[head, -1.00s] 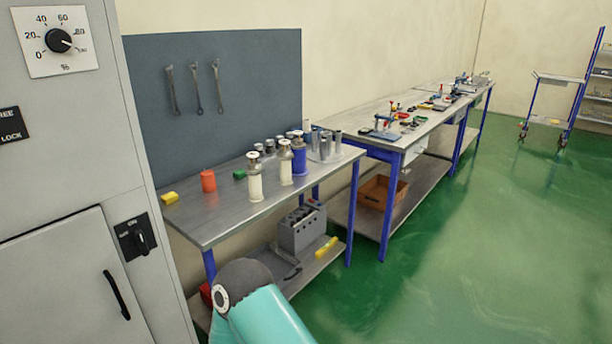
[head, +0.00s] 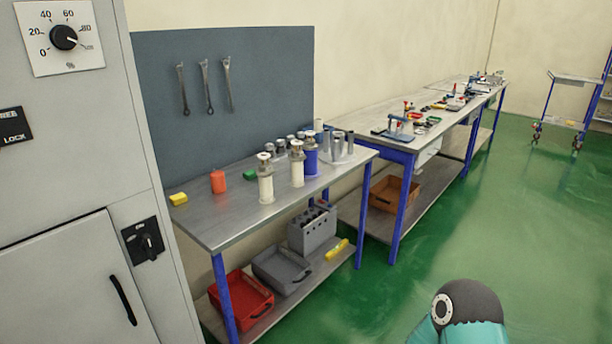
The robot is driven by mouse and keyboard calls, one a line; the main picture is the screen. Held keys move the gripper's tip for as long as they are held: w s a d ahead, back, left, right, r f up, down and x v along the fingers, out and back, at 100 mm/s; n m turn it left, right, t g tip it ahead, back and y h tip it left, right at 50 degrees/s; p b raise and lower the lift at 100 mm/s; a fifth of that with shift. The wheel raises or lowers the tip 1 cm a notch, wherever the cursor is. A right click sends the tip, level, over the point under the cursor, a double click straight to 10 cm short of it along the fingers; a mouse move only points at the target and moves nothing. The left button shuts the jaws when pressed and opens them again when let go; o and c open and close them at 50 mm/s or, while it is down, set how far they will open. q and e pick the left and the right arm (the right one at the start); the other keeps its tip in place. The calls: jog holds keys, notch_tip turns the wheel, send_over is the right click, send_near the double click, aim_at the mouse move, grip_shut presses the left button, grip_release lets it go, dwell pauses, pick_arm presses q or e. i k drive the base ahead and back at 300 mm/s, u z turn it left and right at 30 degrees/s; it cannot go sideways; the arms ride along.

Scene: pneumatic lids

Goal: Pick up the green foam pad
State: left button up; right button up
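The green foam pad (head: 250,174) is a small green block lying on the metal workbench (head: 222,222), towards its back. It sits between an orange-red cylinder (head: 218,182) and a white-and-metal cylinder (head: 265,178), apart from the orange-red one. Part of my arm, turquoise with a dark rounded joint, shows at the bottom right, over the floor and away from the bench. Neither of my grippers is in view.
A yellow block (head: 178,199) lies at the bench's left end. White and blue cylinders stand right of the pad. A red tray (head: 243,300) and grey tray (head: 282,270) sit on the lower shelf. A grey cabinet (head: 75,170) stands at left. Green floor is clear at right.

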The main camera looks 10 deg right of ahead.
aim_at(250, 175)
jog(key=u, duration=0.3)
jog(key=i, duration=0.1)
jog(key=z, duration=0.85)
jog(key=k, duration=0.6)
jog(key=z, duration=0.4)
jog(key=i, duration=1.65)
jog(key=u, duration=0.5)
